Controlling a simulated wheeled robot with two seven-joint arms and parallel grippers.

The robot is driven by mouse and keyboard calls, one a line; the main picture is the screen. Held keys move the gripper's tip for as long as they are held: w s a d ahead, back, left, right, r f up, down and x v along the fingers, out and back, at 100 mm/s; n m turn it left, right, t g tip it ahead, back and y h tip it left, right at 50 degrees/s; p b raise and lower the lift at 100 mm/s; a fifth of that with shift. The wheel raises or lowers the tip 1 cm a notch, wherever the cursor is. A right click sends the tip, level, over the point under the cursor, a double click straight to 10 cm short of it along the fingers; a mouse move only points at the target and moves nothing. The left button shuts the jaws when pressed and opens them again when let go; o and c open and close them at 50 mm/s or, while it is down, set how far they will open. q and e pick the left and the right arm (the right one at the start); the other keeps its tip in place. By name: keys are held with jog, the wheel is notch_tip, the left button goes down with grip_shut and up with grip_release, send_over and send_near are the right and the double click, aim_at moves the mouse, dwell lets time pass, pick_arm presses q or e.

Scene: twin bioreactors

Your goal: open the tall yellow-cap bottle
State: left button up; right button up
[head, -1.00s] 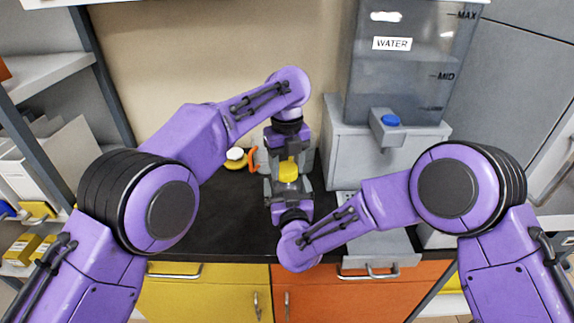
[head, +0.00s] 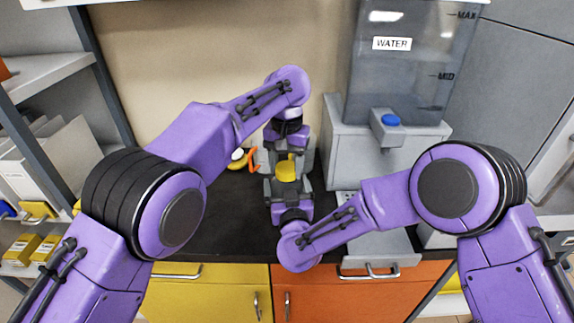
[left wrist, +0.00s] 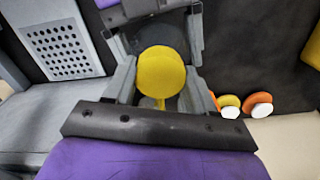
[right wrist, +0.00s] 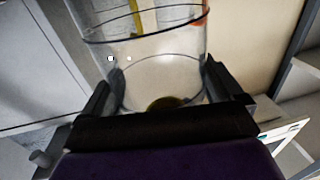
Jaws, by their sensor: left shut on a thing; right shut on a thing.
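The yellow cap (head: 286,171) shows between my two grippers in the head view. In the left wrist view the round cap (left wrist: 162,71) sits between the fingers of my left gripper (left wrist: 158,80), which is shut on it from the far side. My right gripper (right wrist: 160,92) is shut on the clear bottle (right wrist: 160,60), with one finger on each side of its wall. The grippers hide most of the bottle in the head view. I cannot tell whether the cap is loose from the neck.
A white and yellow round item (head: 238,158) and an orange one (head: 253,160) lie on the black bench (head: 235,215) left of the grippers. A grey water tank (head: 405,65) on a grey stand is at the right. Shelves stand at the far left.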

pick_arm(q)
jog(key=shift+n, duration=0.8)
jog(key=o, duration=1.2)
jog(key=shift+c, duration=0.2)
jog(key=shift+r, duration=2.25)
pick_arm(e)
jog(key=o, duration=1.7)
